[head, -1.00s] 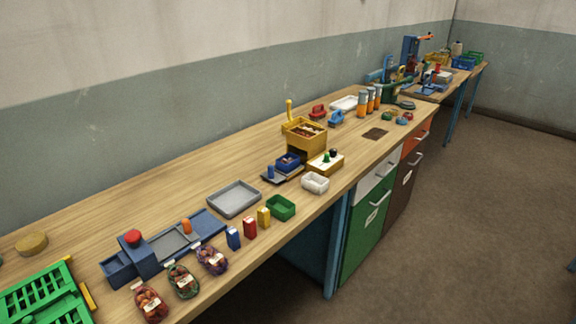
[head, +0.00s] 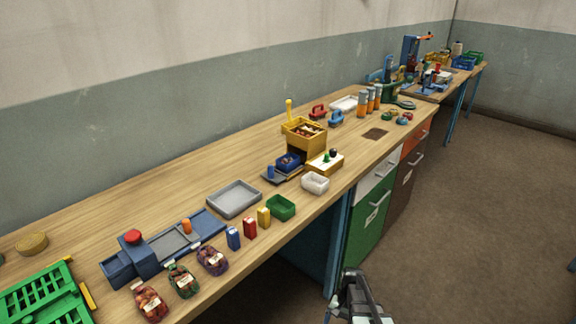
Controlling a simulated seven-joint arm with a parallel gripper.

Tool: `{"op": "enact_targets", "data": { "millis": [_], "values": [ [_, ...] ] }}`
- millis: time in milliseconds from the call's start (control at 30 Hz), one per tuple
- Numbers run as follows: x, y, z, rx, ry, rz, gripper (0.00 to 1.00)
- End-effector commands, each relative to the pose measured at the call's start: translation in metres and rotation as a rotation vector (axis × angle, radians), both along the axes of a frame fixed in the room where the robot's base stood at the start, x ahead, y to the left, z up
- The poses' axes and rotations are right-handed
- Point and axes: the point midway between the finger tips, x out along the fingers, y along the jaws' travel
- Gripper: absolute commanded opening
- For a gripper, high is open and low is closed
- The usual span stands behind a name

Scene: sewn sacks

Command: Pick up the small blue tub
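The small blue tub (head: 288,161) stands on a low dark platform (head: 290,178) near the middle of the bench. Something brownish shows inside it, too small to make out. A small blue cylinder (head: 270,171) stands on the same platform, left of the tub. My gripper (head: 350,276) is at the bottom of the head view, in front of the bench and well away from the tub. It seems empty, but its finger opening cannot be made out.
A yellow dispenser box (head: 304,140) stands right behind the tub. A yellow block with knobs (head: 325,163) is close on its right. A white tub (head: 315,183) and a green tub (head: 280,208) sit toward the front edge. A grey tray (head: 234,199) lies to the left.

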Motion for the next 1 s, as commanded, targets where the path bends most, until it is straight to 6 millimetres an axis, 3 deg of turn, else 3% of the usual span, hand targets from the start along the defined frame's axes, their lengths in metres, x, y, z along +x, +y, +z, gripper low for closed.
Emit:
{"op": "enact_targets", "data": {
  "millis": [33, 100, 400, 667, 1000],
  "values": [
    [0.023, -0.007, 0.01, -0.001, -0.013, -0.028, 0.94],
    [0.046, -0.014, 0.026, -0.002, -0.027, -0.067, 0.94],
    [0.136, -0.051, 0.105, -0.002, -0.082, -0.222, 0.94],
    [0.203, -0.088, 0.19, 0.004, -0.127, -0.351, 0.94],
    [0.27, -0.139, 0.32, 0.016, -0.182, -0.507, 0.94]
  ]
}}
